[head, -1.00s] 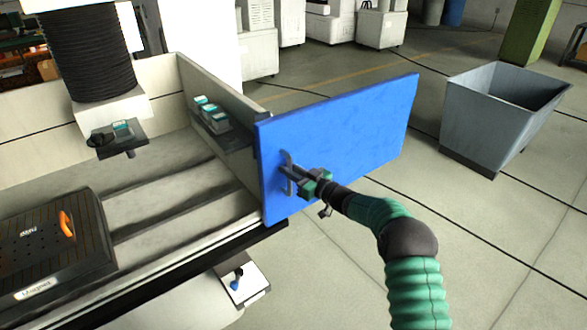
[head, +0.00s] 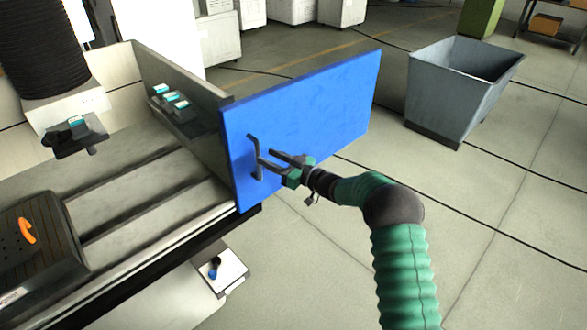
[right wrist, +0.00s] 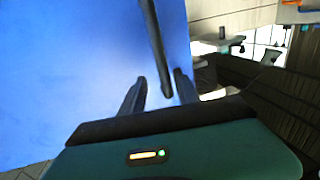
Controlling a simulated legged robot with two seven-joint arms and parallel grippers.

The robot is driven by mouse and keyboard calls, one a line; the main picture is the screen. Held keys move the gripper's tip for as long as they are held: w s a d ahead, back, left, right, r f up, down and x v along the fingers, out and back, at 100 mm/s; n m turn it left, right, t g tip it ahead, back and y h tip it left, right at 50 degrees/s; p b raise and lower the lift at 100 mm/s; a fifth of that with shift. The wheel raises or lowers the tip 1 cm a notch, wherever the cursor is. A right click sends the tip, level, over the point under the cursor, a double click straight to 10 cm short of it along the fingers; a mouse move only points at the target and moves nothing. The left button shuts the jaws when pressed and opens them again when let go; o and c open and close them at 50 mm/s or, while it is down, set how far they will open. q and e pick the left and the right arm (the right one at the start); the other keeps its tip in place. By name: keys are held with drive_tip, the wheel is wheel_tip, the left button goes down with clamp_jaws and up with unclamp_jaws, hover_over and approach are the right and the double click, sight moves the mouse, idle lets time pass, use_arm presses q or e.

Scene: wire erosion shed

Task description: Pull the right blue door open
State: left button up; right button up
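The right blue door (head: 310,110) stands swung out from the right end of the machine's tank, its broad face towards me. A dark bar handle (head: 253,150) is on its left part. My right gripper (head: 265,158) is at the handle, its two dark fingers spread apart. In the right wrist view, the open fingers (right wrist: 160,78) straddle the lower end of the handle bar (right wrist: 152,35), with gaps beside it; contact is not visible. The blue door (right wrist: 70,70) fills the left of that view. My left gripper is not in view.
The machine's tank wall (head: 180,85) and grey bed (head: 145,190) lie left of the door. A black magnet block (head: 40,245) sits on the bed. A grey bin (head: 455,90) stands at the right.

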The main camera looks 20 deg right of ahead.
drive_tip(key=v, duration=1.2)
drive_tip(key=shift+d, duration=0.25)
drive_tip(key=shift+f, duration=0.15)
drive_tip(key=s+a+f+m+g+h, duration=0.2)
drive_tip(key=s+a+g+h, duration=0.1)
drive_tip(key=s, duration=0.7)
drive_tip(key=s+a+f+m+g+h+p, duration=0.1)
drive_tip(key=s+a+f+m+g+h, duration=0.1)
drive_tip(key=s, duration=0.8)
drive_tip(key=s+a+f+m+g+h+p, duration=0.1)
drive_tip(key=s+a+f+m+g+h, duration=0.1)
drive_tip(key=s+a+f+g+h, duration=0.2)
drive_tip(key=s+a+g, duration=0.1)
drive_tip(key=s+g, duration=0.2)
drive_tip(key=s, duration=0.3)
drive_tip(key=shift+s+a+g, duration=0.3)
drive_tip(key=shift+s+g, duration=0.1)
